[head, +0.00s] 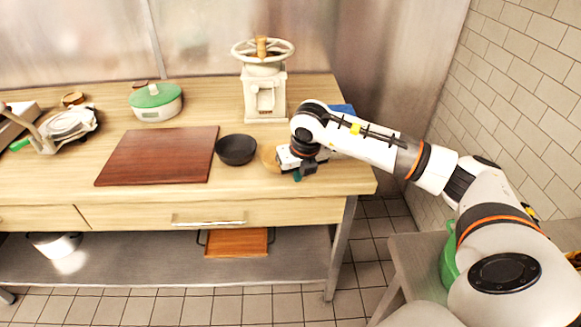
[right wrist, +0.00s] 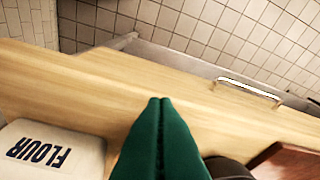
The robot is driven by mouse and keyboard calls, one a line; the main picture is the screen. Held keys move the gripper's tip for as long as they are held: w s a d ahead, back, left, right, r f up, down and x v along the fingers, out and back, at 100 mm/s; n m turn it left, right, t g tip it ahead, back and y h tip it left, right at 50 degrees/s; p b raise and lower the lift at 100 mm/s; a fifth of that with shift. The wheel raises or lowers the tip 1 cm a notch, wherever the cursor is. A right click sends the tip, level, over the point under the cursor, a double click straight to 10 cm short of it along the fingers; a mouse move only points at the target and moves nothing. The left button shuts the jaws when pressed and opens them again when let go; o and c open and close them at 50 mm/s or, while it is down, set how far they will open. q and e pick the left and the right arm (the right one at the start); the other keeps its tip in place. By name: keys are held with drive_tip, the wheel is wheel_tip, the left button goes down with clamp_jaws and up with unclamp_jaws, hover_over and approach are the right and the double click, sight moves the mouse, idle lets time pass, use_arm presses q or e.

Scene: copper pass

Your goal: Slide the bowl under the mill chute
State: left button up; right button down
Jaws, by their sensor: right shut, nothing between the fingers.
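The dark bowl (head: 236,150) stands upright on the wooden counter, just right of the cutting board. The cream mill (head: 266,95), with a handwheel on top and an opening in its front, stands behind and to the right of the bowl. The bowl is in front of the mill, apart from it. My right gripper (head: 298,176) is low over the counter, right of the bowl and apart from it. In the right wrist view its green fingers (right wrist: 160,105) are together and empty. A dark edge (right wrist: 230,169) beside them looks like the bowl. My left gripper is not in view.
A white packet marked FLOUR (right wrist: 50,150) lies close beside my right fingers. A red-brown cutting board (head: 158,158), a green-lidded pot (head: 155,103) and a scale-like device (head: 68,123) are further left.

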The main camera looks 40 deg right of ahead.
drive_tip(key=w+f, duration=0.1)
drive_tip(key=w+d+f+p, duration=0.1)
drive_tip(key=w+f, duration=0.1)
drive_tip(key=shift+w+f, duration=0.1)
drive_tip(key=shift+w, duration=0.1)
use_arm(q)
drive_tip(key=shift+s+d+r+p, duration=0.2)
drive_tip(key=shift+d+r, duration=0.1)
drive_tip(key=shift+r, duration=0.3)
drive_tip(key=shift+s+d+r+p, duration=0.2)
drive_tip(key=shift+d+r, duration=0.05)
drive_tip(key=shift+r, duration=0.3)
use_arm(e)
drive_tip(key=shift+w+d, duration=0.15)
drive_tip(key=shift+w, duration=0.55)
drive_tip(key=shift+f, duration=0.1)
